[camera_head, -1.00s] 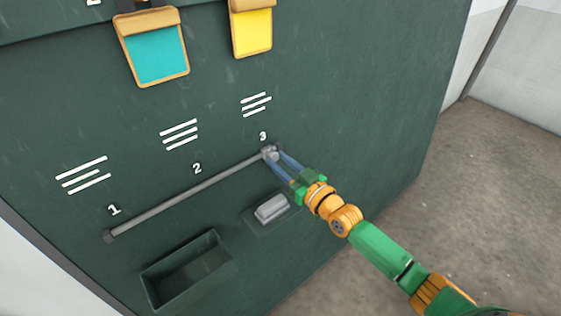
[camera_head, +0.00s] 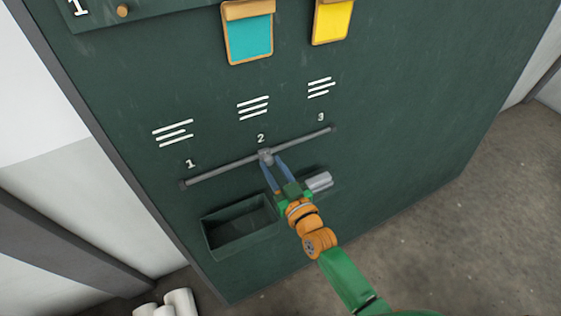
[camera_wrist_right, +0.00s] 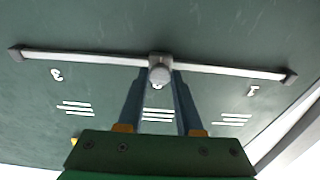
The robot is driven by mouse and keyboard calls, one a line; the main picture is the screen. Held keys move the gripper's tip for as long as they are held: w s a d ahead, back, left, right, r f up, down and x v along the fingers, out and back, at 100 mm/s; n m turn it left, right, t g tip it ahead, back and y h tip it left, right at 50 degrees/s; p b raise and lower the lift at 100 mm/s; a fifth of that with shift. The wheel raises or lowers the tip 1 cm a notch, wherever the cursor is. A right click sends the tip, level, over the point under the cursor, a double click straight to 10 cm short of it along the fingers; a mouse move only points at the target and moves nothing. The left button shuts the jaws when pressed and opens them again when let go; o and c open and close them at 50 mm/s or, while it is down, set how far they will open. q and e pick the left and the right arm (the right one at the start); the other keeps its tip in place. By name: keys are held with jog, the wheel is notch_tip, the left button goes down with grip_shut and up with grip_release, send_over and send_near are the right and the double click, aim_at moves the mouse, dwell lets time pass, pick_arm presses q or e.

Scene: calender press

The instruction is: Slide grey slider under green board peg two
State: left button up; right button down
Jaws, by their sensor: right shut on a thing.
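The grey slider (camera_head: 265,154) sits on a grey rail (camera_head: 222,169) on the dark green panel, just below the number 2. In the right wrist view, the slider's round knob (camera_wrist_right: 160,75) lies between the fingers near the rail's middle. My right gripper (camera_head: 268,160) is shut on the slider. The green board (camera_head: 160,8) with a painted 1 and a round peg (camera_head: 122,11) shows at the top left. A teal clipboard (camera_head: 249,38) and a yellow clipboard (camera_head: 332,22) hang to its right, their tops cut off. Peg two is not visible. My left gripper is not in view.
An open dark green bin (camera_head: 240,226) sits below the rail. A light grey block (camera_head: 319,181) is fixed beside my right gripper. White rolls (camera_head: 178,303) stand on the floor at bottom left. The rail is clear on both sides of the slider.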

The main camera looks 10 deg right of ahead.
dwell(0.3)
jog(key=c, duration=0.6)
grip_release()
jog(key=shift+o, duration=0.2)
jog(key=v, duration=0.7)
